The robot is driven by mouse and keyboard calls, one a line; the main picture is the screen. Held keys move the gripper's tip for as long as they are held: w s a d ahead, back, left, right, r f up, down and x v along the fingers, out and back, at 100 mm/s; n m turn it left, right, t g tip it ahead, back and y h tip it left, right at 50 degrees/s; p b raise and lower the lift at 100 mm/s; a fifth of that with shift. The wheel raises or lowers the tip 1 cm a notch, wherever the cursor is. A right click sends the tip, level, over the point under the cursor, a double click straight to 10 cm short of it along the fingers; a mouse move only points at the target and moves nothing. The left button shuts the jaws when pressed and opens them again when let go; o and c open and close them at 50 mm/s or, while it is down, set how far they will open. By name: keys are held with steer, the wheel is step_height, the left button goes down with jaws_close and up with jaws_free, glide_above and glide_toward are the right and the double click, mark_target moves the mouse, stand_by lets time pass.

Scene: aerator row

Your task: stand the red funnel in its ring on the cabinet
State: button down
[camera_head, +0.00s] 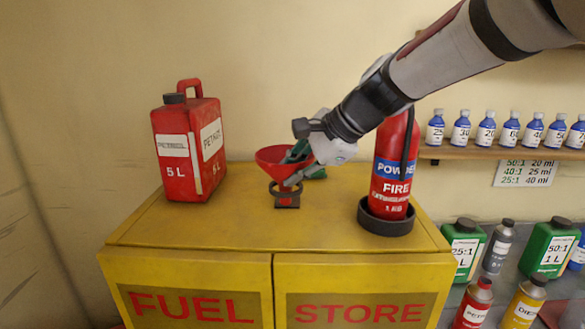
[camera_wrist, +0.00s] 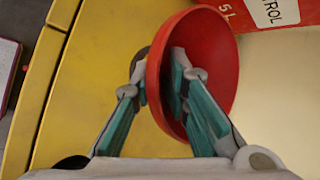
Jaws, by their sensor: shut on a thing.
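The red funnel (camera_head: 270,157) is wide mouth up over the yellow cabinet top, just above and behind the dark ring (camera_head: 286,200) in the head view. My gripper (camera_head: 291,170) is shut on the funnel's wall. In the wrist view my gripper (camera_wrist: 158,76) has one teal finger inside the red funnel (camera_wrist: 210,45) and one outside. The dark ring (camera_wrist: 139,66) shows partly behind the funnel's rim there. The funnel's spout is hidden, and I cannot tell whether it is inside the ring.
A red petrol can (camera_head: 188,145) stands on the cabinet top (camera_head: 190,225) to the left. A red fire extinguisher (camera_head: 394,165) stands in a dark round holder (camera_head: 386,219) to the right, close under my arm. The front of the cabinet top is clear.

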steer(key=shift+f, duration=0.3)
steer(key=shift+f, duration=0.3)
steer(key=shift+f+b, duration=0.15)
steer(key=shift+b, duration=0.15)
steer(key=c, duration=1.4)
jaws_free()
steer(key=shift+c, duration=0.2)
steer(key=shift+r+p, duration=2.25)
steer(key=shift+r, duration=2.25)
steer(key=s+d+f+n+h+b, duration=0.2)
steer(key=s+d+f+n, duration=0.4)
steer(key=s+d, duration=0.3)
steer(key=s+d+f+n+h+b, duration=0.3)
steer(key=s+d, duration=0.6)
steer(key=s, duration=0.7)
step_height(320, 180, down, 4)
steer(key=n+h, duration=0.2)
steer(key=n, duration=0.1)
steer(key=shift+s+d+t, duration=0.25)
steer(key=shift+s+t, duration=0.05)
steer(key=shift+s, duration=0.05)
